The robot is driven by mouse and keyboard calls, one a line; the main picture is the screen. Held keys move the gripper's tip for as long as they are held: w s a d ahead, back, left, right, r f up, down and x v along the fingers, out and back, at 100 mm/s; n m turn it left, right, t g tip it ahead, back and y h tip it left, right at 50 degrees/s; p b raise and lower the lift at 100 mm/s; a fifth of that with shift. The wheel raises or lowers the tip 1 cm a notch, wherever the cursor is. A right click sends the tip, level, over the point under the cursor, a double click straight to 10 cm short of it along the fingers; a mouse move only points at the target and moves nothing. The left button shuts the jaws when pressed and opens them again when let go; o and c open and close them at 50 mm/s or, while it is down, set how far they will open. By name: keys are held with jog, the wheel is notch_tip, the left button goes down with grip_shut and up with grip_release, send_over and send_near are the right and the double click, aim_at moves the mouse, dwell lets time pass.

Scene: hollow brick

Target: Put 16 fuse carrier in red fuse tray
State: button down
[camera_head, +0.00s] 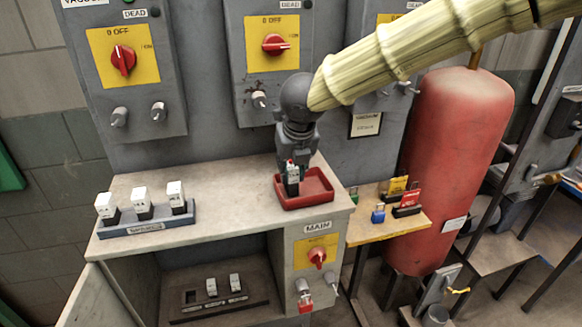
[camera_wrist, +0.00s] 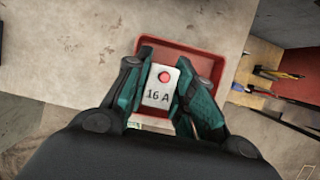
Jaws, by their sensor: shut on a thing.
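The 16 A fuse carrier (camera_wrist: 158,91) is white with a red button and a "16 A" label in the wrist view. My gripper (camera_wrist: 160,84) is shut on it, one finger on each side. The red fuse tray (camera_head: 317,190) sits at the right end of the grey bench top. In the head view my gripper (camera_head: 292,165) points down with the carrier (camera_head: 292,181) over the tray's left part. The tray's red rim (camera_wrist: 180,50) shows behind the carrier in the wrist view. I cannot tell whether the carrier touches the tray floor.
A blue-grey rack (camera_head: 147,228) with three white carriers stands at the left of the bench. Inside the open cabinet, a dark holder (camera_head: 215,306) has two white carriers. A wooden side shelf (camera_head: 385,228) at right bears coloured padlocks. A red tank (camera_head: 450,165) stands beyond it.

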jog(key=shift+f, duration=0.3)
jog(key=shift+f, duration=0.1)
jog(key=c, duration=1.2)
grip_release()
jog(key=b+v, duration=0.1)
jog(key=v, duration=1.1)
jog(key=shift+b, duration=0.35)
jog(key=shift+s, duration=0.1)
